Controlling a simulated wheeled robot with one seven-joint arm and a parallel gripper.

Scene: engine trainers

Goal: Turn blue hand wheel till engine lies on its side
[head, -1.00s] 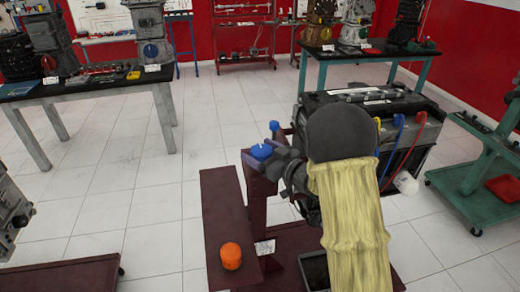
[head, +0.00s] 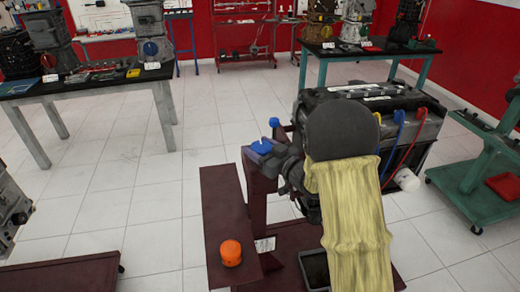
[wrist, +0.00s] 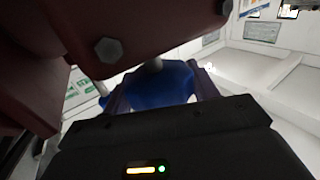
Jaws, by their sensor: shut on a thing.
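The blue hand wheel (head: 260,146) sits at the top of the dark red stand's post, left of the engine. My gripper (head: 268,155) is shut on this wheel; my arm partly hides the grip in the head view. The engine (head: 405,108) is a dark block with blue, yellow and red hoses and a white cylinder on its right side. It is held on the stand, and my arm covers its front left part. Its exact tilt is hard to tell.
An orange knob (head: 230,253) is on the dark red stand's beam (head: 222,210), with a dark tray (head: 314,270) beside it. A green cart (head: 470,175) stands at right. Benches with engine parts stand at the left and back.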

